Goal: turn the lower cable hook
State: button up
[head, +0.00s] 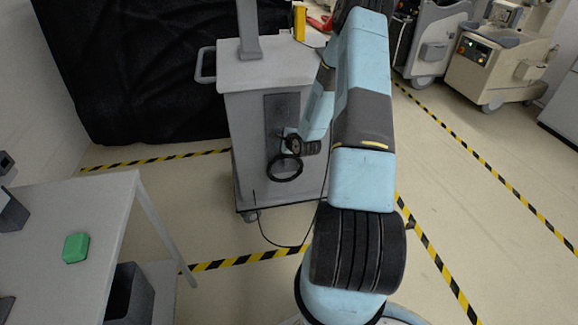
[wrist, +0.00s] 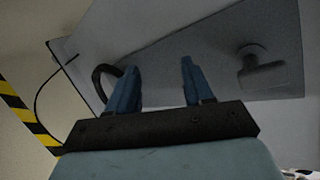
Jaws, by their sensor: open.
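A grey hook-like fitting (wrist: 258,68) with a round base stands out from the cart's panel, right of my fingers in the wrist view. I cannot tell whether it is the upper or the lower cable hook. A black loop (wrist: 100,72) curves out behind my left finger; the same loop (head: 285,179) shows in the head view against the cart's front, just below my gripper (head: 302,146). In the wrist view my gripper (wrist: 159,64) is open, its two blue fingers apart in front of the panel, with nothing visible between them. No other hook can be made out.
The grey cart (head: 252,135) stands ahead. A thin black cable (head: 260,228) runs down from it to the floor. A white table (head: 95,205) with a green block (head: 76,247) is at the left. Other carts (head: 490,65) stand at the back right, beyond open floor.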

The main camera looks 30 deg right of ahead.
jog(key=s+d+f+m+t+h, duration=0.15)
jog(key=s+f+m, duration=0.25)
jog(key=f+m, duration=0.5)
jog(key=m+t+h, duration=0.3)
jog(key=m+h, duration=0.2)
jog(key=m, duration=0.3)
send_near(287, 163)
jog(key=shift+y, duration=0.25)
jog(key=x, duration=0.8)
jog(key=shift+w+d+r, duration=0.1)
jog(key=shift+r, duration=0.1)
jog(key=shift+c, duration=0.5)
